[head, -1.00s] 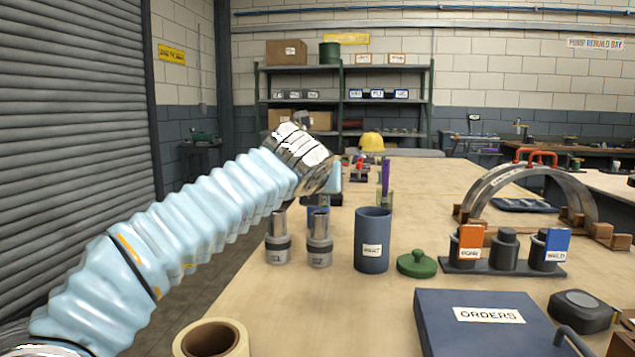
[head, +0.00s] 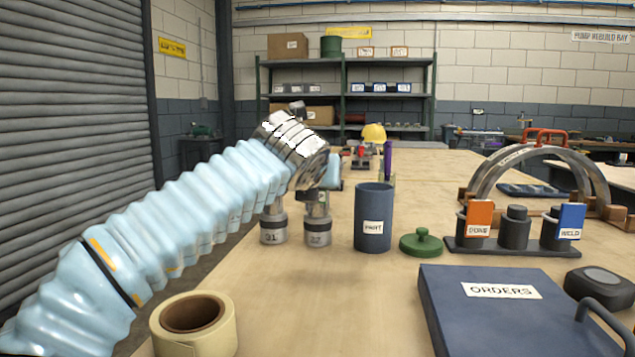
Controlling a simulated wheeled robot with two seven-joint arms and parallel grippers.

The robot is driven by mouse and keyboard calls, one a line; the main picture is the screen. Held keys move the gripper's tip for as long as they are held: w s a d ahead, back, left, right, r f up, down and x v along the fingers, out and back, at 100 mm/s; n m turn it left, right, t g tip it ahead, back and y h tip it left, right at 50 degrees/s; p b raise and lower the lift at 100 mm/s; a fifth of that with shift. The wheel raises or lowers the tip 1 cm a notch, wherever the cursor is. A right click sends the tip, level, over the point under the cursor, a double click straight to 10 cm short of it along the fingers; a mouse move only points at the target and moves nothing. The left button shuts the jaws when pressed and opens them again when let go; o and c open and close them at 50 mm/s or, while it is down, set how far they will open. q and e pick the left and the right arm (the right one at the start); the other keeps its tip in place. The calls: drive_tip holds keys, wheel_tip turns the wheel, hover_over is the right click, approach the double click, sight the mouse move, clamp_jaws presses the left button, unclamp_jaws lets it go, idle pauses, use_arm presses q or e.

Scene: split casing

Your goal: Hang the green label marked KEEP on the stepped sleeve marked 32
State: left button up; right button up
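The stepped sleeve marked 32 (head: 317,238) stands upright on the bench, left of centre in the head view, with a narrower upper part and a dark band. My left arm's wrist is over it in the picture and covers its top. My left gripper (head: 318,194) is mostly hidden behind that wrist, so I cannot see its fingers or anything in them. I see no green label marked KEEP. My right gripper is not in view.
A similar sleeve marked 31 (head: 273,230) stands just left. A blue PART canister (head: 373,220) is close on the right. A rack (head: 510,248) holds an orange DONE label and a blue WELD label; its middle post is bare. A tape roll (head: 193,325) is in front.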

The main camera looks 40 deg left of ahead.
sight(316, 210)
use_arm(q)
drive_tip(key=shift+r, duration=0.15)
idle(0.5)
drive_tip(key=shift+p, duration=0.3)
drive_tip(key=shift+f, duration=0.25)
drive_tip(key=shift+f+b, duration=1.15)
drive_tip(key=shift+f, duration=0.2)
drive_tip(key=shift+f, duration=0.1)
drive_tip(key=shift+f+b, duration=0.85)
drive_tip(key=shift+f, duration=0.25)
drive_tip(key=o, duration=1.2)
